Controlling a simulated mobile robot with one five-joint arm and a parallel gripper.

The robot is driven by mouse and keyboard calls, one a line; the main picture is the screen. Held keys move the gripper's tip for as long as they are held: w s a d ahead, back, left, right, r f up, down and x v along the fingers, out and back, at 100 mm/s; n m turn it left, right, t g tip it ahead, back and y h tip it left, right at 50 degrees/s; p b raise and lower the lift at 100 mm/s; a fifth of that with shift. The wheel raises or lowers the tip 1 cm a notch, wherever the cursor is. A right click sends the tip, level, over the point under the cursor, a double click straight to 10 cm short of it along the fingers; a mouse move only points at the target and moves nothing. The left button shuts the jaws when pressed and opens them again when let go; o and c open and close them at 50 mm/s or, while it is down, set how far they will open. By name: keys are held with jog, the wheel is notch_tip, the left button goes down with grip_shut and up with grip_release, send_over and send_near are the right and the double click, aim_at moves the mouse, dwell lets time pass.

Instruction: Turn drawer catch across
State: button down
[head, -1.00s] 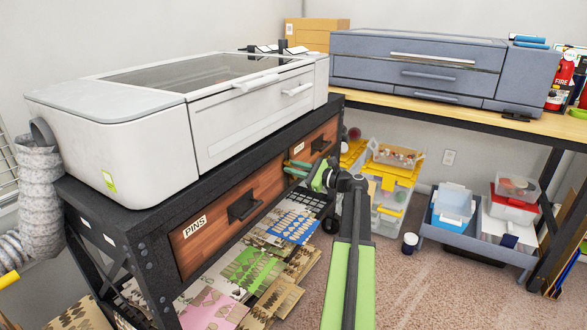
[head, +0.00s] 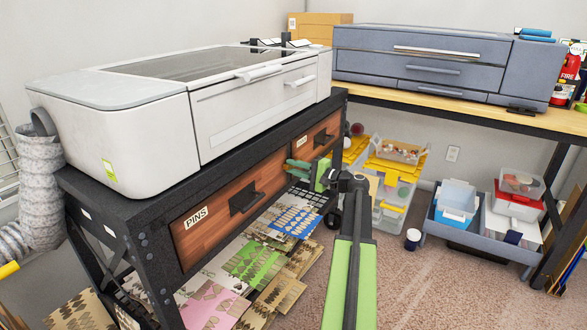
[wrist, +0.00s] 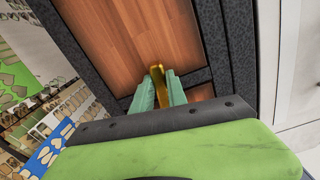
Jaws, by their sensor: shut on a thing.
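The drawer catch (wrist: 158,84) is a small brass-coloured bar in the wrist view, by the black frame at the edge of a wooden drawer front (wrist: 135,35). My gripper (wrist: 158,92) has its two teal fingers on either side of the catch, shut on it. In the head view my gripper (head: 298,170) reaches the bench front between the PINS drawer (head: 215,215) and the farther drawer (head: 308,143). The catch cannot be made out there, hidden by the fingers.
A white machine (head: 150,120) stands on the black bench above the drawers. Patterned sheets (head: 255,262) lie on a low rack below. Clear bins (head: 392,190) and a grey tray (head: 480,243) stand farther right. Carpet (head: 415,290) is open at the right front.

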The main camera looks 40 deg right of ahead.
jog(key=shift+a+f+n, duration=0.1)
jog(key=shift+f+n, duration=0.25)
jog(key=shift+n, duration=0.65)
jog(key=c, duration=1.3)
grip_release()
jog(key=shift+s, duration=0.1)
jog(key=v, duration=1.7)
jog(key=shift+s, duration=0.2)
